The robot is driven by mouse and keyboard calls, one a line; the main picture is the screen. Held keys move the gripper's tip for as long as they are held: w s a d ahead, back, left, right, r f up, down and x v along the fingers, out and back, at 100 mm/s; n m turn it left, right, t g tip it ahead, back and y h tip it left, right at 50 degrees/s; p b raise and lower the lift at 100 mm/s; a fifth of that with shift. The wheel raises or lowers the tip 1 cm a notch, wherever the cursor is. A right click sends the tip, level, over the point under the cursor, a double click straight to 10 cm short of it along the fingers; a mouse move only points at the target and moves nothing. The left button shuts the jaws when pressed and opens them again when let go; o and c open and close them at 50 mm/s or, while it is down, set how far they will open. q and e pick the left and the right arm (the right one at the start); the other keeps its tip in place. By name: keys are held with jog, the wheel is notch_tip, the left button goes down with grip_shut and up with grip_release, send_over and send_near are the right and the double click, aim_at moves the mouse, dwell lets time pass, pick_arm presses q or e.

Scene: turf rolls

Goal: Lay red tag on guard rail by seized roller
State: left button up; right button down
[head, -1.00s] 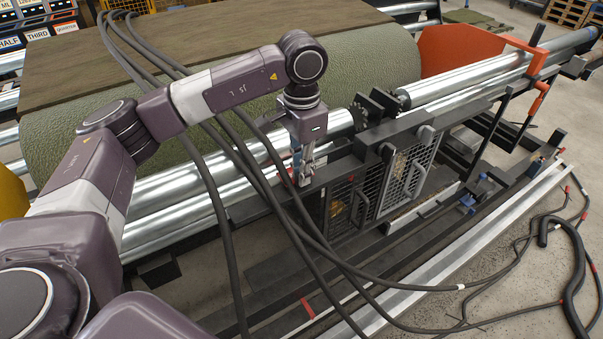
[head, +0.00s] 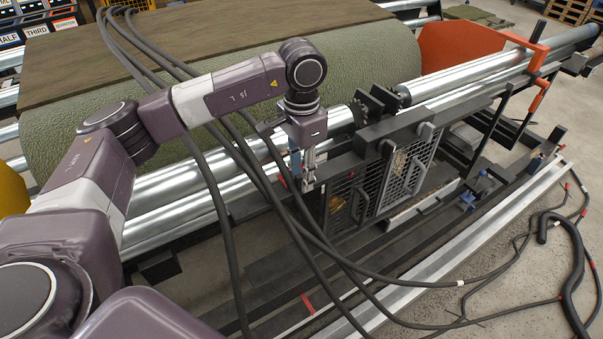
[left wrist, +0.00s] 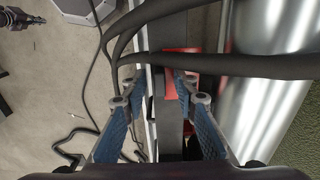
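A red piece (left wrist: 171,86), which looks like the red tag, shows between the fingertips over a dark bar, partly covered by a black cable. Whether it touches a finger I cannot tell. In the head view a small red spot (head: 282,179) shows just left of the fingers. The right gripper is not in view.
Black cables (head: 262,185) drape across the rollers (head: 180,187) and close by the gripper. A large green turf roll (head: 370,60) lies behind. Mesh guard panels (head: 408,172) stand right of the gripper.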

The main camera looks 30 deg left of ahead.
pick_arm(q)
jog(key=shift+r, duration=0.25)
notch_tip(320, 180, up, 12)
jog(key=b, duration=0.2)
jog(key=shift+f, duration=0.1)
